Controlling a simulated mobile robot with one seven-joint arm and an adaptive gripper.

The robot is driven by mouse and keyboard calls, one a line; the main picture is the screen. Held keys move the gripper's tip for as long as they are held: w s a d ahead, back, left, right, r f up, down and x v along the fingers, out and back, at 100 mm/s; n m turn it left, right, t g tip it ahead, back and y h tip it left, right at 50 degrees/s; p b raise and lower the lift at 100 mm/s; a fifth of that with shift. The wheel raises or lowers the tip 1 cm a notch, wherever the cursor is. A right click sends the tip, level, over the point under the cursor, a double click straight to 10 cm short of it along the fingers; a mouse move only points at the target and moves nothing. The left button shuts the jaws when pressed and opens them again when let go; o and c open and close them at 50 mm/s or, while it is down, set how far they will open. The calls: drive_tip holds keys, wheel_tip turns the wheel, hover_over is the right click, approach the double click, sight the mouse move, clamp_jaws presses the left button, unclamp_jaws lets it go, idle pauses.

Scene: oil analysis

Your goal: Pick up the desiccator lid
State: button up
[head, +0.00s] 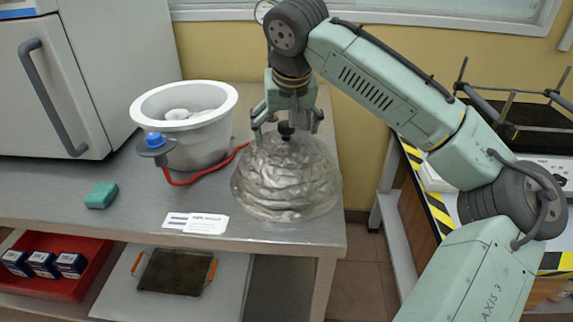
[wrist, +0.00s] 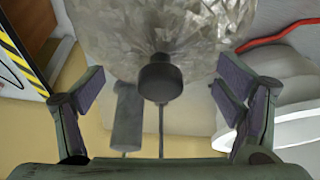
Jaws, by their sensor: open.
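The desiccator lid (head: 287,180) is a clear, crinkled-looking dome lying on the metal bench near its right end, with a dark knob (head: 286,130) on top. My gripper (head: 287,122) is directly above the dome, with its fingers on either side of the knob. In the wrist view the lid (wrist: 160,32) fills the top middle, and the knob (wrist: 160,80) sits between the two spread fingers of my gripper (wrist: 162,92), with a gap on each side. The white desiccator bowl (head: 190,128) stands open to the left of the lid.
A red hose (head: 205,173) runs from a blue-capped valve (head: 154,141) on the bowl towards the lid. A green block (head: 101,195) and white cards (head: 196,223) lie on the bench. A wall is close behind; the bench's right edge (head: 335,150) is near the lid.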

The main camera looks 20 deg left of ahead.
drive_tip(key=shift+f, duration=0.1)
clamp_jaws()
idle(0.9)
